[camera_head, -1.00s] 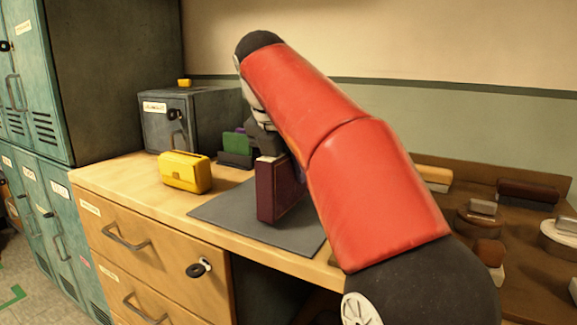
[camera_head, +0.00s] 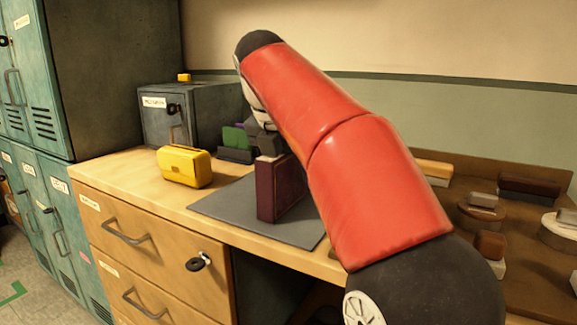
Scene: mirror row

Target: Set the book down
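The book (camera_head: 278,188) is dark maroon-purple and stands upright over the grey mat (camera_head: 228,208) on the wooden desk. Its lower edge looks at or very near the mat; I cannot tell whether it touches. My gripper (camera_head: 268,150) is at the book's top edge, pointing down, partly hidden behind my red arm. The fingers seem to be around the book's upper part, but the fingertips are not clear, so their grip is hard to read.
A yellow box (camera_head: 185,166) stands left of the mat. A grey metal box (camera_head: 190,112) is behind it, near a dark holder with a green item (camera_head: 235,138). Several brushes and blocks (camera_head: 485,199) lie on the brown surface at right. The mat's front left is bare.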

